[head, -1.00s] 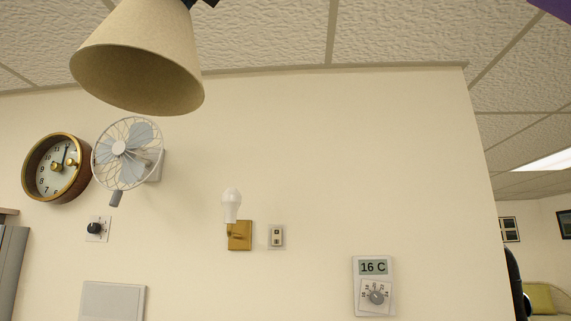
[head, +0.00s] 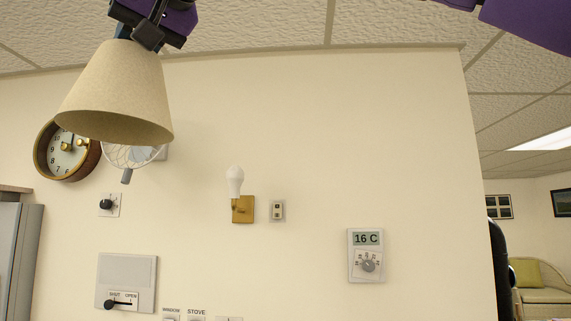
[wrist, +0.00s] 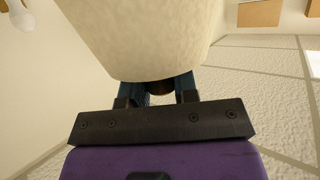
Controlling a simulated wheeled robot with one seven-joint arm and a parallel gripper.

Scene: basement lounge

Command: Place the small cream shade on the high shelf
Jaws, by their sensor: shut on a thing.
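The small cream shade (head: 118,95) is a cone with its wide mouth down, slightly tilted, at the upper left of the head view. My gripper (head: 127,30) is shut on its narrow top end and holds it in the air. In the wrist view the shade (wrist: 140,35) fills the top middle, and my gripper (wrist: 157,90) grips its narrow end, with the fingertips partly hidden. I cannot make out the high shelf for certain; a brown ledge (head: 14,189) shows at the left edge above a grey cabinet.
A clock (head: 66,150) and a wall fan (head: 130,157), mostly hidden by the shade, are on the wall behind it. A bare bulb on a brass sconce (head: 242,208), a thermostat (head: 366,256) and a lever panel (head: 127,283) are also there. The ceiling (head: 260,28) is close above.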

